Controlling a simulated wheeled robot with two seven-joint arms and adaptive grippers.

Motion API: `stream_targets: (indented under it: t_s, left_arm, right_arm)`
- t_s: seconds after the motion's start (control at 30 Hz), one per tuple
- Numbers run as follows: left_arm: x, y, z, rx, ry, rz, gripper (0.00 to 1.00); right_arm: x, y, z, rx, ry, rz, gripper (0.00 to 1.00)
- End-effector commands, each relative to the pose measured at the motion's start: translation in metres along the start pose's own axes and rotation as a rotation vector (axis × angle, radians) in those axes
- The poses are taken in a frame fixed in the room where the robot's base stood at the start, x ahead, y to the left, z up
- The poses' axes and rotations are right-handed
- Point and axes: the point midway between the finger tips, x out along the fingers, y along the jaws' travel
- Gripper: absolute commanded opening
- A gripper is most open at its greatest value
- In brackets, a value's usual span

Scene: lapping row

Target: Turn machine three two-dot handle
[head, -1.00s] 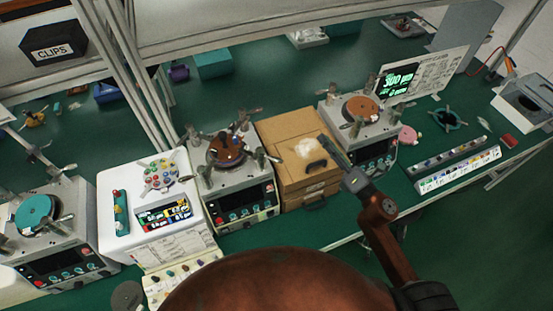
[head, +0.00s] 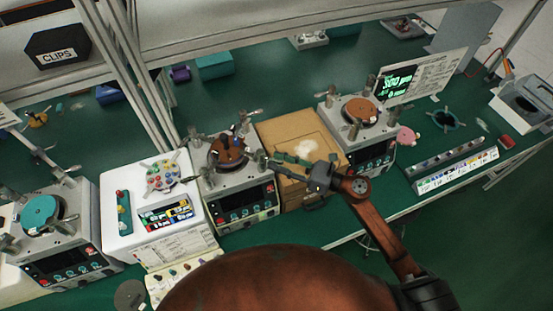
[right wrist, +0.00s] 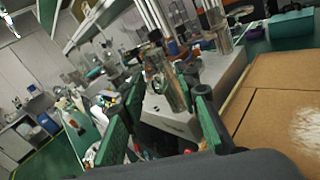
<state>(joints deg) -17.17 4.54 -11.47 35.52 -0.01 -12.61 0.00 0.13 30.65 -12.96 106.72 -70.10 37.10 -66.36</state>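The middle lapping machine (head: 240,188) has a brown disc (head: 228,152) on top and metal posts with lever handles around it. I cannot make out dots on any handle. My right gripper (head: 279,162) reaches in from the right, its tips by this machine's right-hand post (head: 259,161). In the right wrist view its two green-padded fingers (right wrist: 163,118) are apart, with a metal post (right wrist: 170,82) showing between and beyond them. I cannot tell if they touch it. Other machines stand at left, with a teal disc (head: 40,212), and at right, with an orange disc (head: 359,110). My left gripper is out of view.
A cardboard box (head: 285,130) stands right of the middle machine, under my right gripper. A white unit (head: 125,178) with coloured knobs stands to its left. A labelled strip (head: 455,172) lies at right. Frame uprights (head: 135,80) rise behind.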

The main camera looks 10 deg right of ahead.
Motion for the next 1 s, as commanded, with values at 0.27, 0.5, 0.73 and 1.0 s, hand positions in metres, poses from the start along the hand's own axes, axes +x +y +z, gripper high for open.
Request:
stream_targets:
  t_s: [0.27, 0.5, 0.73, 1.0]
  left_arm:
    - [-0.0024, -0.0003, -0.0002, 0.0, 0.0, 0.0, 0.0]
    - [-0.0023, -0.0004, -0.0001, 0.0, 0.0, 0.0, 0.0]
    - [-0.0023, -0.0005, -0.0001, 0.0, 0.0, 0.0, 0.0]
    - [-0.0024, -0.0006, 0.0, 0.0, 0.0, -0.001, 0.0]
  right_arm:
    - [0.0095, 0.0004, -0.0005, 0.001, 0.0, 0.001, 0.29]
    - [0.0092, 0.0002, -0.0004, 0.001, 0.0, 0.0, 0.22]
    - [0.009, 0.0002, -0.0003, 0.001, 0.0, 0.0, 0.06]
    - [0.0089, 0.0001, -0.0003, 0.001, 0.0, 0.0, 0.0]
